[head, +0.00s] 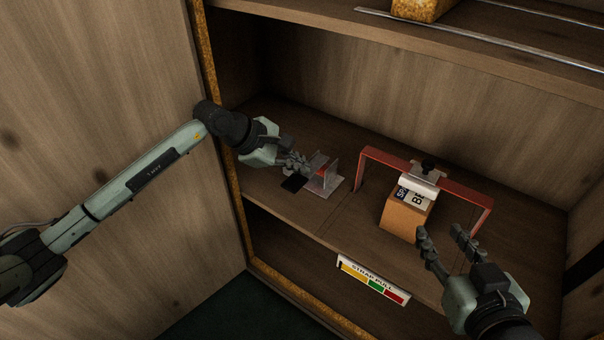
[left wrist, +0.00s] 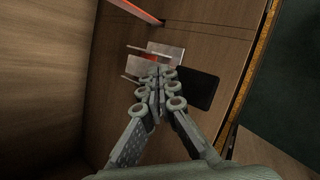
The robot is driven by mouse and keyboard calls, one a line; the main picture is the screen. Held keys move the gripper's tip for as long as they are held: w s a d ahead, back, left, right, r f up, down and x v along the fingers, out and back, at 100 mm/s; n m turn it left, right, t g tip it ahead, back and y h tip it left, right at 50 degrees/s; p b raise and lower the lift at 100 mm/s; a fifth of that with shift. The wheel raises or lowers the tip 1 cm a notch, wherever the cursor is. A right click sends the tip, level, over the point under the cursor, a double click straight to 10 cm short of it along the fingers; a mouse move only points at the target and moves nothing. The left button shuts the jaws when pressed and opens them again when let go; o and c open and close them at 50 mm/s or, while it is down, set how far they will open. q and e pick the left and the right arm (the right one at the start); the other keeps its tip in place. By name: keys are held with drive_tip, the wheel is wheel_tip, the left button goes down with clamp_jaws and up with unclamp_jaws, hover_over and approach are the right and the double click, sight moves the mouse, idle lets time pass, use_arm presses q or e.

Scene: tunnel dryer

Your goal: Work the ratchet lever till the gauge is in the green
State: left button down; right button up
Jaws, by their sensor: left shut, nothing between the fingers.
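The grey metal ratchet (head: 326,184), with a bit of red between its side plates, sits on the shelf left of the strap. It also shows in the left wrist view (left wrist: 168,50). A flat black piece (head: 293,183) lies beside it; I cannot tell if it is the lever's grip. My left gripper (head: 307,168) is shut and empty, its fingertips close to the ratchet; touching or apart is unclear. The gauge (head: 372,281), marked "STRAP PULL", is on the shelf's front edge with yellow, green and red bands; no pointer can be made out. My right gripper (head: 439,232) is open and empty.
A red strap (head: 385,157) arches over a brown labelled box (head: 402,220), with a metal clamp (head: 421,182) on top. The right gripper is just in front of the box. A shelf above (head: 440,38) and the left side panel (head: 110,90) bound the space.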

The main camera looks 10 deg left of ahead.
sight(297, 177)
use_arm(q)
drive_tip(key=shift+s+a+f+b, duration=0.1)
drive_tip(key=shift+s+f+b, duration=0.1)
drive_tip(key=shift+f+b, duration=1.5)
idle(1.3)
drive_tip(key=shift+f+p, duration=0.1)
drive_tip(key=shift+p, duration=0.2)
drive_tip(key=shift+w+r+p, duration=0.2)
drive_tip(key=shift+r+p, duration=0.8)
drive_tip(key=shift+r, duration=1.15)
drive_tip(key=shift+r, duration=0.1)
drive_tip(key=shift+w+r+p, duration=0.15)
drive_tip(key=shift+r+p, duration=1.15)
drive_tip(key=shift+r, duration=1.15)
